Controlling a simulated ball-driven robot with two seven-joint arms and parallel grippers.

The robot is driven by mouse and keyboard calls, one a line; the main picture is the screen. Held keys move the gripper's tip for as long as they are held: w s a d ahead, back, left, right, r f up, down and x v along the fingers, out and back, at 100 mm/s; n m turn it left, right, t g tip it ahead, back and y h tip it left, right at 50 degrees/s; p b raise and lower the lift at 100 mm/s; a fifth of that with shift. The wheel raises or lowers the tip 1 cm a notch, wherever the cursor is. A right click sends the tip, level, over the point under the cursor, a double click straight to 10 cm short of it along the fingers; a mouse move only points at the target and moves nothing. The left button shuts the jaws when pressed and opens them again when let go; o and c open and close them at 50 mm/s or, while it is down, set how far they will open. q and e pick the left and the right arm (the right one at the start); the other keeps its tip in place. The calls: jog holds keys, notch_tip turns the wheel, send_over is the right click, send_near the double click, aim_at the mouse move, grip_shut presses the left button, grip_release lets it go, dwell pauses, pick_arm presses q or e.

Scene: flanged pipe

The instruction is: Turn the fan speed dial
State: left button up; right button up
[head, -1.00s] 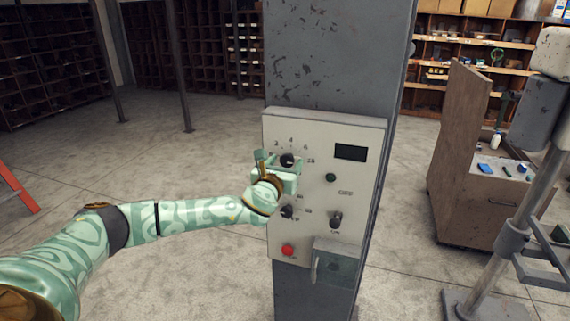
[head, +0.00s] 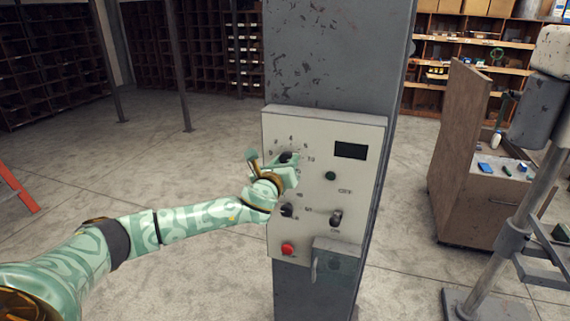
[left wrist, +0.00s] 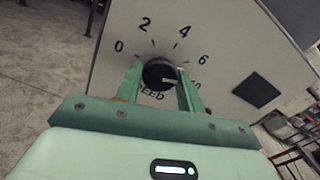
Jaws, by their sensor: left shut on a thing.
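The fan speed dial (head: 286,156) is a round black knob at the upper left of a pale control panel (head: 355,205). My left gripper (head: 289,159) is shut on it, partly hiding it in the head view. In the left wrist view, the dial (left wrist: 158,75) sits between the two green fingers, one on each side. Its white pointer mark (left wrist: 171,80) points to the right, below the printed 6. The scale reads 0, 2, 4, 6 and 10; part of the scale and of the word SPEED is covered by a finger. My right gripper is not in view.
Below are two more black knobs (head: 336,217), a red button (head: 288,249) and a grey box with a lever (head: 335,262). A dark display (head: 350,150) and a green button (head: 331,176) are at the right. The panel hangs on a grey column (head: 335,55).

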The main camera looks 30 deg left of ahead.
pick_arm(q)
jog(key=n, duration=0.4)
jog(key=shift+n, duration=0.4)
jog(key=n, duration=0.3)
jog(key=shift+n, duration=0.3)
jog(key=n, duration=0.3)
jog(key=shift+n, duration=0.3)
jog(key=n+p, duration=0.1)
jog(key=n, duration=0.3)
jog(key=shift+n, duration=0.3)
jog(key=n+p, duration=0.1)
jog(key=n, duration=0.3)
jog(key=shift+p, duration=0.4)
jog(key=n+p, duration=0.2)
jog(key=n, duration=0.2)
jog(key=n+p, duration=0.3)
jog(key=n, duration=0.2)
jog(key=shift+s+f+n+p, duration=0.15)
jog(key=shift+n+p, duration=0.7)
jog(key=shift+n, duration=0.65)
